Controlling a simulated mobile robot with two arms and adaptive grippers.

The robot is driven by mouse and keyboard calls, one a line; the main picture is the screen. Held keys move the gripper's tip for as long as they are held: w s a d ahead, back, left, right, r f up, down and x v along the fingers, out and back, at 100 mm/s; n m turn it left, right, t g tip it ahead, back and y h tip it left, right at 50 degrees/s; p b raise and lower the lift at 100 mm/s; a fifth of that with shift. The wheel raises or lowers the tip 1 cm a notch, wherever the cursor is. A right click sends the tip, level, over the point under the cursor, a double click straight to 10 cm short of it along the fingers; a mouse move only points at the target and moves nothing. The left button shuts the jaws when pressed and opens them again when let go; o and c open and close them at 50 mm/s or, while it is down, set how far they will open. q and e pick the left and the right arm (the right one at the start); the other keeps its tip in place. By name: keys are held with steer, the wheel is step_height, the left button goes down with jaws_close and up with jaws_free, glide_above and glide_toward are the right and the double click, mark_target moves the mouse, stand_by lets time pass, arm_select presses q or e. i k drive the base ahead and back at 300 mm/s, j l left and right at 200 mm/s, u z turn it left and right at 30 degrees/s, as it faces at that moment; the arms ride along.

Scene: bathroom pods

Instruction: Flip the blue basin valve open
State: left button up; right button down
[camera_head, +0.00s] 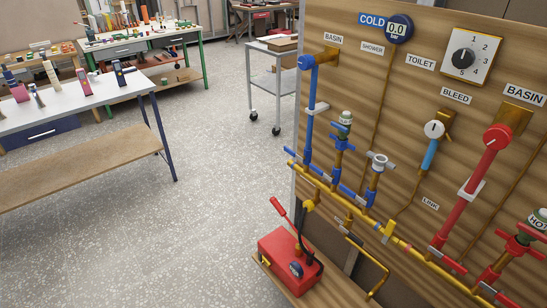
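A blue basin riser pipe (309,125) runs down the wooden panel from an elbow beneath the left "BASIN" label (334,38). A pale grey clip (319,107) sits partway down it. Its lower end meets a blue and brass manifold, with blue parts (330,176) around the joint. I cannot tell which of these small blue parts is the basin valve's lever, or how it is turned. A blue-handled valve (341,130) stands just to the right. Neither of my grippers is in view.
A red pump box (289,262) with a red lever sits on the ledge below the panel. Red hot-side pipes (484,165) stand at right. A dial (469,54) and the "COLD" gauge (399,28) are above. A grey trolley (262,72) and benches stand behind. The speckled floor (215,200) at left is clear.

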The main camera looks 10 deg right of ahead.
mark_target(286, 149)
steer(key=i+j+z, duration=0.1)
steer(key=i+j, duration=0.25)
steer(key=i+j+z, duration=0.1)
steer(key=i+j, duration=0.2)
steer(key=j, duration=0.15)
steer(key=i+j+z, duration=0.1)
steer(key=i+j, duration=0.25)
steer(key=i+j+z, duration=0.1)
steer(key=i+j, duration=0.2)
steer(key=j, duration=0.25)
